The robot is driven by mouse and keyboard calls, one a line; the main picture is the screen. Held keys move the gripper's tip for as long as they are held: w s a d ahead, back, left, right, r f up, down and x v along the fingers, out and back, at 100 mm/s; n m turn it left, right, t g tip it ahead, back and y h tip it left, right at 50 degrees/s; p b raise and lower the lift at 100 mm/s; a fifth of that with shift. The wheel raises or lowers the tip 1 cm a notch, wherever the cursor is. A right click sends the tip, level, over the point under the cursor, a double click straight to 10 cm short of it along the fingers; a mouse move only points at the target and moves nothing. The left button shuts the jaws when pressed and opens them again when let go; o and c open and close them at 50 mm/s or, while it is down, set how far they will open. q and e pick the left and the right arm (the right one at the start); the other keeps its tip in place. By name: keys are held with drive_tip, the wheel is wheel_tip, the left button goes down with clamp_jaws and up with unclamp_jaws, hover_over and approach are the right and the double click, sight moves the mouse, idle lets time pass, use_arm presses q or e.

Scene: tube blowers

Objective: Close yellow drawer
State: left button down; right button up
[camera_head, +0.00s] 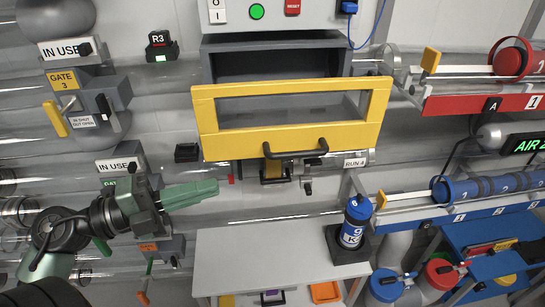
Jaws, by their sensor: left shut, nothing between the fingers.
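The yellow drawer (205,123) has a yellow framed front with a see-through window and a dark bar handle (296,148) along its lower edge. Its front stands out from the grey housing (208,68), and the dark opening shows above it, so the drawer is open. My left gripper (214,187), with green fingers, is shut and empty. It is below and left of the drawer front, pointing right, apart from the handle. My right gripper is not in view.
A grey table (262,255) lies below the drawer, with a blue canister (356,222) in a black holder at its right. A red rack (480,104) and a blue rack (470,210) are at the right. Gate boxes (100,97) and clear tubes line the left.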

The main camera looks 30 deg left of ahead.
use_arm(q)
drive_tip(key=w+d+p, duration=0.4)
drive_tip(key=w, duration=0.6)
drive_tip(key=shift+d+f, duration=0.15)
drive_tip(key=shift+d, duration=0.05)
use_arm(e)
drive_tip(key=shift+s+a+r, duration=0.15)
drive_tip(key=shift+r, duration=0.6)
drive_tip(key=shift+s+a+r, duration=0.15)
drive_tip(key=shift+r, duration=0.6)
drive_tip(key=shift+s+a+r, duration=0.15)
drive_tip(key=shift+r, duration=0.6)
use_arm(q)
drive_tip(key=shift+w, duration=0.15)
drive_tip(key=w+a+b, duration=0.2)
drive_tip(key=w+a, duration=0.8)
drive_tip(key=w, duration=0.5)
drive_tip(key=shift+w+a+r, duration=0.25)
drive_tip(key=shift+a, duration=0.15)
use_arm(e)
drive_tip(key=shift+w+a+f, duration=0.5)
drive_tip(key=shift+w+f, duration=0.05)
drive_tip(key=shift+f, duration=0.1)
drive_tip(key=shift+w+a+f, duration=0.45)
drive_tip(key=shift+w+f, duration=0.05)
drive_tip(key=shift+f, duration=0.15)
